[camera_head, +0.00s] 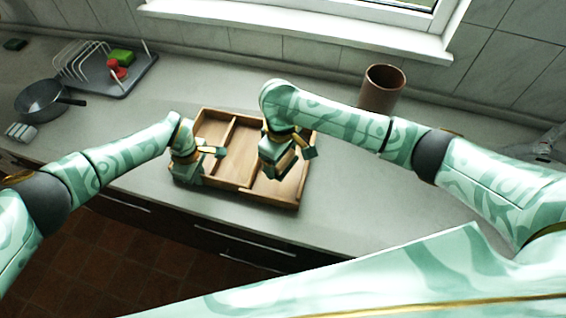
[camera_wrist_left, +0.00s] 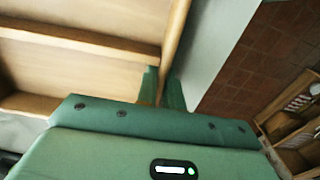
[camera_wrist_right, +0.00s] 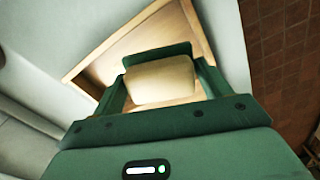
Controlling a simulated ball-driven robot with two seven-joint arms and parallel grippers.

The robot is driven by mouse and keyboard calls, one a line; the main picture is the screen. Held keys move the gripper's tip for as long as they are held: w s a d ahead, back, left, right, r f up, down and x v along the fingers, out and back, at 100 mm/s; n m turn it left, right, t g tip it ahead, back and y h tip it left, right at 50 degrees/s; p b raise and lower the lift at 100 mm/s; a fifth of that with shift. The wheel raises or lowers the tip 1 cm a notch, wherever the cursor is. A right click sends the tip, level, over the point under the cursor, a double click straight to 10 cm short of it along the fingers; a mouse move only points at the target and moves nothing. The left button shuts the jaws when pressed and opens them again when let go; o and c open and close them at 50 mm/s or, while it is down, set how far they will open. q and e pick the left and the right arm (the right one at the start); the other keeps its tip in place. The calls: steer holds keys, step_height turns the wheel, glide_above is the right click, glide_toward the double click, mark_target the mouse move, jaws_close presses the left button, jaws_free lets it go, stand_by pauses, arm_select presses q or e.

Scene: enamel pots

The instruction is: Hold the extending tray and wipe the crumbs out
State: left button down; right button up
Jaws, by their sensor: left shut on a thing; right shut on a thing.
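The wooden tray (camera_head: 262,196) lies on the grey counter near its front edge, split into compartments by thin dividers; it also shows in the left wrist view (camera_wrist_left: 75,38). My left gripper (camera_head: 192,166) is at the tray's left end, its fingers shut on either side of a tray wall (camera_wrist_left: 174,38). My right gripper (camera_head: 284,158) is over the right compartment, shut on a pale beige sponge-like block (camera_wrist_right: 160,80). The tray floor shows behind the block in the right wrist view. Whether the block touches the floor is unclear. I cannot make out crumbs.
A brown cup (camera_head: 381,92) stands behind my right arm. A drying rack (camera_head: 88,66) with a green block and a red item is at the back left, a dark pan (camera_head: 42,101) in front of it. The counter right of the tray (camera_head: 360,190) is clear. Drawers lie below the edge.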

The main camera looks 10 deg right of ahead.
steer(key=shift+f, duration=2.7)
steer(key=shift+f, duration=1.5)
